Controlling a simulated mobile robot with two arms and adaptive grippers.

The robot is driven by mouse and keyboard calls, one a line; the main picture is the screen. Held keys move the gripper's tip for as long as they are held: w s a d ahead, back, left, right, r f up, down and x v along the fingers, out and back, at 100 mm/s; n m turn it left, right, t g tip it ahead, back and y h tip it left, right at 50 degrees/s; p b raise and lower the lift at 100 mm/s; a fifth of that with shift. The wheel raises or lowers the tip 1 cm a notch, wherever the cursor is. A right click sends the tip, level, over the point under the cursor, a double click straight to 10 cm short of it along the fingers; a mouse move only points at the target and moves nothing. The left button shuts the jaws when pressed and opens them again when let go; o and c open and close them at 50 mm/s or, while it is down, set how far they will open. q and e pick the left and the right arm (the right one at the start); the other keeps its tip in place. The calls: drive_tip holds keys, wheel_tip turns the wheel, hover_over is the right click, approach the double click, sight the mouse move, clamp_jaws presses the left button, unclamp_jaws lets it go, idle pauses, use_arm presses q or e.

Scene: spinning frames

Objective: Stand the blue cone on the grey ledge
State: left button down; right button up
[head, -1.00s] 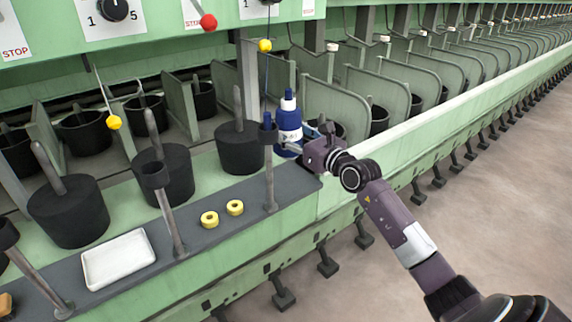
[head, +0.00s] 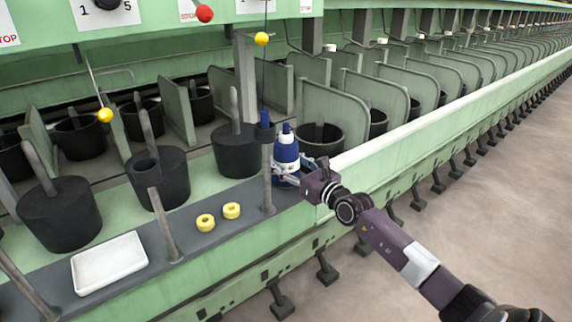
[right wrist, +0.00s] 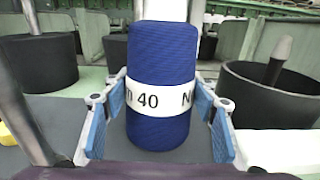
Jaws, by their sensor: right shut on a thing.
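The blue cone (head: 287,152) is upright, with a white label band, at the right end of the grey ledge (head: 214,236). Its base is at or just above the ledge top; I cannot tell if it touches. My right gripper (head: 287,176) is shut on the cone's lower part from the right. In the right wrist view the cone (right wrist: 160,108) stands between the two blue finger pads, its label reading 40. My left gripper is not in view.
A metal post (head: 267,180) stands just left of the cone. Two yellow rings (head: 206,222) and a white tray (head: 108,263) lie farther left on the ledge. Black cans (head: 236,152) stand behind, and a green divider (head: 335,115) is behind right.

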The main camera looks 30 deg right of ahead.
drive_tip(key=shift+r, duration=0.15)
drive_tip(key=o, duration=1.1)
drive_tip(key=shift+f, duration=0.2)
drive_tip(key=o, duration=0.4)
drive_tip(key=shift+o, duration=0.2)
drive_tip(key=shift+r, duration=0.1)
drive_tip(key=shift+s, duration=0.1)
